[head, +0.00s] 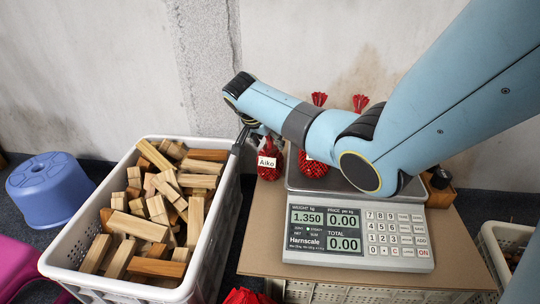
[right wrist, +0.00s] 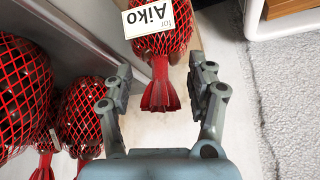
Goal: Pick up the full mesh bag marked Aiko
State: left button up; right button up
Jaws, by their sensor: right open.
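The red mesh bag marked Aiko (head: 268,173) stands between the crate and the scale in the head view, its white label facing me. In the right wrist view the bag (right wrist: 164,43) is at the top centre, with the label reading "for Aiko" and its gathered red tail pointing down between my fingers. My right gripper (head: 247,133) is at the bag's upper end. In the right wrist view the gripper (right wrist: 165,80) is open, one finger on each side of the tail, with gaps visible. My left gripper is not in view.
Other red mesh bags (head: 313,168) stand on the scale (head: 335,262), which reads 1.350, partly behind my right arm. A white crate (head: 212,240) of wooden blocks is close on the left. A blue stool (head: 50,185) stands far left. A white basket (head: 487,240) is at right.

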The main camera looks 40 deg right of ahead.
jog(key=shift+d+f, duration=0.1)
jog(key=shift+f, duration=0.05)
jog(key=shift+c, duration=0.4)
grip_shut()
jog(key=shift+w, duration=0.1)
